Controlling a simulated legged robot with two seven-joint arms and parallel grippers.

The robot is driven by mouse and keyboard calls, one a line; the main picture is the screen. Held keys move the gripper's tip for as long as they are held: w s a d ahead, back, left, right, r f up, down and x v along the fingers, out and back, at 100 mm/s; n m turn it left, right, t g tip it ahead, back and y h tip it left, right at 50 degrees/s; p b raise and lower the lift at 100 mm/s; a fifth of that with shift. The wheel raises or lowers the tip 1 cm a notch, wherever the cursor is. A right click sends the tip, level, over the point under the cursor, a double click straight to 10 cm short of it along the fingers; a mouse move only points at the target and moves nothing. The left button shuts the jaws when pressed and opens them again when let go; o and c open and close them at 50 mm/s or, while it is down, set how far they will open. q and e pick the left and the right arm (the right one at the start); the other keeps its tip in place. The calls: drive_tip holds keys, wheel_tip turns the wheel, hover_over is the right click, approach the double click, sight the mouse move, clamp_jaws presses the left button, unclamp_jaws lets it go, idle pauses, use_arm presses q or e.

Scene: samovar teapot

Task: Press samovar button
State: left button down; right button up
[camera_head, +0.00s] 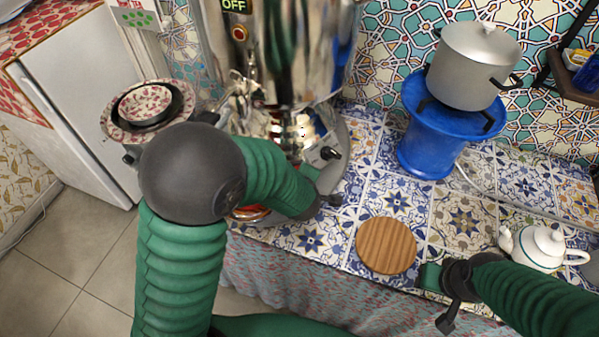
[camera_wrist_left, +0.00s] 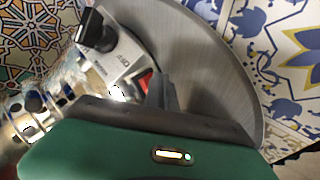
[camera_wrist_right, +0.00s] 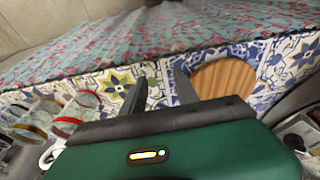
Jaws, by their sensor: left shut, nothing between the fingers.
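The shiny metal samovar (camera_head: 290,60) stands at the back of the counter on a round metal base. A sign reading OFF (camera_head: 235,6) and a round red-orange light or button (camera_head: 239,33) show on the left of it. A pale control box with a black knob (camera_head: 331,153) sits low at its front; the box (camera_wrist_left: 120,58) also shows in the left wrist view, with a red button (camera_wrist_left: 146,82) at its edge. My left gripper (camera_wrist_left: 162,92) is shut and empty, its tip right beside the red button; contact is unclear. My right gripper (camera_wrist_right: 158,92) is open and empty near the counter's front edge.
A round wooden board (camera_head: 386,245) lies on the tiled counter. A white teapot (camera_head: 540,245) stands at the right. A grey pot (camera_head: 474,65) sits on a blue stand (camera_head: 432,135). Stacked bowls (camera_head: 146,105) are at the left. Tiles between samovar and stand are clear.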

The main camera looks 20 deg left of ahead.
use_arm(q)
drive_tip(key=shift+s+d, duration=0.3)
drive_tip(key=shift+s, duration=0.2)
drive_tip(key=s+d, duration=0.2)
drive_tip(key=s, duration=0.1)
drive_tip(key=s+d, duration=0.1)
drive_tip(key=s, duration=0.1)
drive_tip(key=shift+p, duration=0.4)
use_arm(e)
drive_tip(key=shift+r, duration=0.35)
drive_tip(key=shift+c, duration=0.2)
idle(0.4)
